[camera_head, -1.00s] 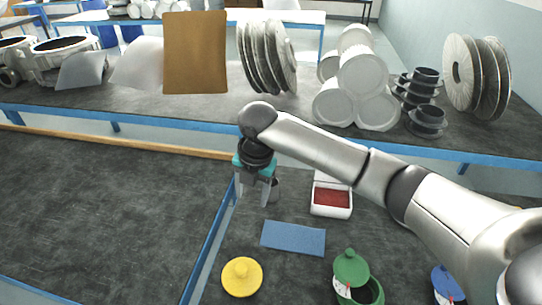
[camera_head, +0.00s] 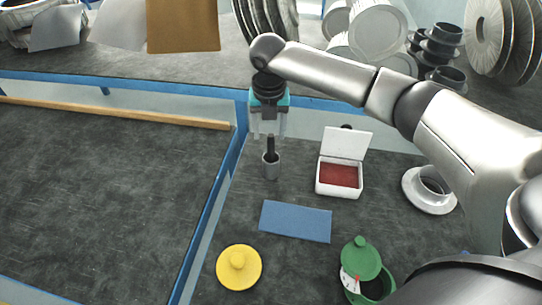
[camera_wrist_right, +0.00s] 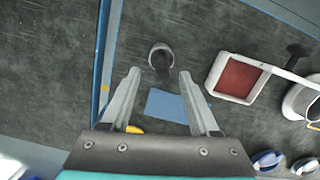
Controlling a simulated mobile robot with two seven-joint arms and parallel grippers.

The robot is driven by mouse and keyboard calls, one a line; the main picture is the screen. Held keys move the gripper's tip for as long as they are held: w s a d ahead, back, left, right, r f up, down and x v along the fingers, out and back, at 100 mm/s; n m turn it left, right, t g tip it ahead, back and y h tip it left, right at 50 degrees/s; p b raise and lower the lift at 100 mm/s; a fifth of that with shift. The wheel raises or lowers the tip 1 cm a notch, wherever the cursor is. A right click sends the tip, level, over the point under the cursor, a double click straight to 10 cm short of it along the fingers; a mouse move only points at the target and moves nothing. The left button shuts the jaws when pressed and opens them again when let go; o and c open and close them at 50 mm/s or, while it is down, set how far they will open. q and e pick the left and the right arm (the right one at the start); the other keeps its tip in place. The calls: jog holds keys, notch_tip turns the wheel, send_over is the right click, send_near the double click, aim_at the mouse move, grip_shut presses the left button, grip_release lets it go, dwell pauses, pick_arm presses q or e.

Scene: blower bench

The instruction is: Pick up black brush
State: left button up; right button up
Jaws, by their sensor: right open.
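The black brush (camera_head: 270,148) stands upright in a small grey cup (camera_head: 271,168) on the dark bench. In the right wrist view the brush (camera_wrist_right: 162,66) shows end-on in the cup (camera_wrist_right: 160,50), ahead of and between the finger lines. My right gripper (camera_head: 267,136) points down above the cup, close to the top of the brush. In the right wrist view its fingers (camera_wrist_right: 160,72) are spread apart with nothing gripped. My left gripper is not in view.
A white box (camera_head: 338,178) with red inside and a raised lid stands right of the cup. A blue cloth (camera_head: 296,221), a yellow lid (camera_head: 239,267) and a green pot (camera_head: 362,258) lie nearer. A blue rail (camera_head: 211,215) runs along the left.

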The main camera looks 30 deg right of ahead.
aim_at(271, 145)
jog(key=shift+w+d+f+b, duration=0.15)
jog(key=shift+f+b, duration=0.25)
jog(key=shift+f, duration=1.15)
jog(key=shift+d+f+b, duration=0.15)
jog(key=shift+f+b, duration=0.2)
jog(key=shift+f, duration=1.15)
jog(key=shift+c, duration=0.4)
jog(key=shift+r, duration=0.1)
grip_shut()
